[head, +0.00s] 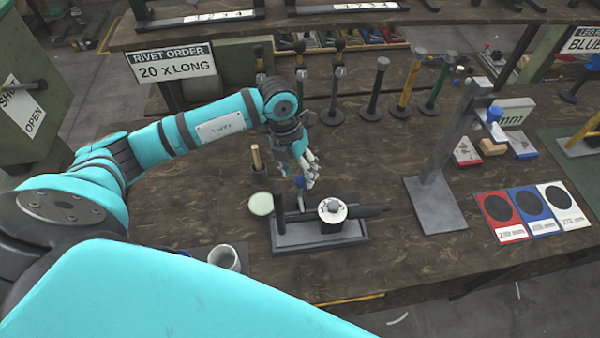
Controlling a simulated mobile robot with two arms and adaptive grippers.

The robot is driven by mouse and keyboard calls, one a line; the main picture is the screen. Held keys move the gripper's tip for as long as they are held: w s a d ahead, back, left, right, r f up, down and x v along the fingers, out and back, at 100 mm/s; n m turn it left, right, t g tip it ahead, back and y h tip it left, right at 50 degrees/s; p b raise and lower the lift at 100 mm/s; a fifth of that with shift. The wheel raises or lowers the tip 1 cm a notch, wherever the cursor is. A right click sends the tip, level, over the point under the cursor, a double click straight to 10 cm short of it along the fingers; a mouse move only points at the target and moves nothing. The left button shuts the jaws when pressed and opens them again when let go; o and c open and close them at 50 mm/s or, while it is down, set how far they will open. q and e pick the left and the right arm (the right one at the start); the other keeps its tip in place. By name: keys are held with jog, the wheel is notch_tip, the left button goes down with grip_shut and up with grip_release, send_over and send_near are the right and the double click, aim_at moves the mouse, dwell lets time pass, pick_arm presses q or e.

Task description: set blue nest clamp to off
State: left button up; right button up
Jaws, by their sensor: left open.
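The clamp's exact setting is too small to read. My right gripper is not in view.
A pale disc (260,204), a wooden-handled tool (256,158) and a white mug (225,258) are left of the fixture. A grey press stand (436,205) rises to the right. Several upright tools line the back. Coloured cards (535,205) lie at the right.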

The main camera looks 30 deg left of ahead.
pick_arm(q)
jog(key=shift+d+f, duration=0.25)
jog(key=shift+f, duration=1.15)
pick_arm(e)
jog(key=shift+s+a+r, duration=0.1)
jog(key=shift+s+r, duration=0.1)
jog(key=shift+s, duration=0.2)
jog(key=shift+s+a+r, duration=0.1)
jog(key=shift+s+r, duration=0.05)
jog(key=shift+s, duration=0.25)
pick_arm(q)
jog(key=shift+c, duration=0.4)
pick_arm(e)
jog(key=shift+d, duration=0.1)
pick_arm(q)
jog(key=c, duration=0.5)
grip_shut()
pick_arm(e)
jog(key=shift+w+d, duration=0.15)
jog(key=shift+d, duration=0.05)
